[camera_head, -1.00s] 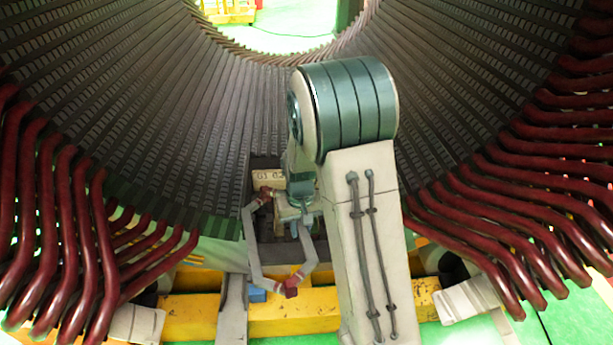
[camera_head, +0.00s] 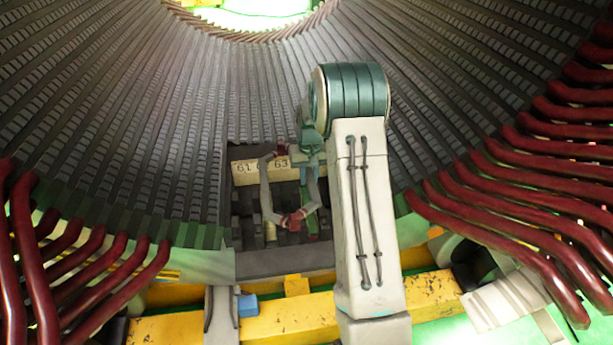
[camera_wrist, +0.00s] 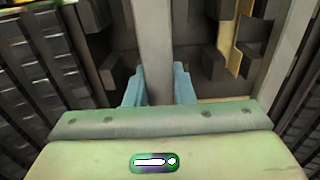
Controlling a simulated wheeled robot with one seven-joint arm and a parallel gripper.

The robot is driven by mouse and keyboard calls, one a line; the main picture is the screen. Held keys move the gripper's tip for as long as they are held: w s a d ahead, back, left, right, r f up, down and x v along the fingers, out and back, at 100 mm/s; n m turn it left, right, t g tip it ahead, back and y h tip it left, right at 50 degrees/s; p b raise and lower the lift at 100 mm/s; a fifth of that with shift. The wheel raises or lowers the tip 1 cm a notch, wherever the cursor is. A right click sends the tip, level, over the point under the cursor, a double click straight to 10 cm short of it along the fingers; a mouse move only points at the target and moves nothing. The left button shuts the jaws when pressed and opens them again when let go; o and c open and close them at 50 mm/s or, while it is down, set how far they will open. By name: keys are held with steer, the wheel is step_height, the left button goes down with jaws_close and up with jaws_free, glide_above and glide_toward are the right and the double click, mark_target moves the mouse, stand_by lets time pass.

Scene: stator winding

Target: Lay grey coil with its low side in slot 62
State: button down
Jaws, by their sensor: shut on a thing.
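The grey coil (camera_head: 266,190) hangs in the opening at the bottom of the stator, with dark red wrapped bends at its near and far ends. My gripper (camera_wrist: 159,90) is shut on a straight grey bar of the coil (camera_wrist: 154,45), between its pale blue fingers in the wrist view. In the head view my arm partly hides the gripper and the coil's right side. A cream label plate (camera_head: 243,173) behind the coil reads 61 and 63; the middle of it is covered. Dark slots lie under the coil, and I cannot tell whether it touches them.
Rows of dark stator teeth (camera_head: 150,120) curve up on both sides. Dark red coils (camera_head: 90,275) stick out at lower left and lower right. A yellow beam (camera_head: 285,318) runs below the opening. Dark blocks (camera_wrist: 105,70) stand close beside the bar in the wrist view.

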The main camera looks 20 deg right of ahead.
steer(key=shift+f+b, duration=1.85)
steer(key=shift+f, duration=1)
steer(key=shift+f+b, duration=0.35)
steer(key=shift+f, duration=0.2)
steer(key=shift+f+b, duration=1.45)
steer(key=shift+f, duration=1.1)
steer(key=shift+s+a+f+b, duration=0.15)
steer(key=shift+s+f+b, duration=0.15)
steer(key=shift+f, duration=0.25)
steer(key=c, duration=1.4)
jaws_free()
steer(key=shift+o, duration=1.3)
steer(key=shift+f, duration=0.1)
steer(key=shift+w, duration=0.2)
steer(key=shift+r, duration=0.2)
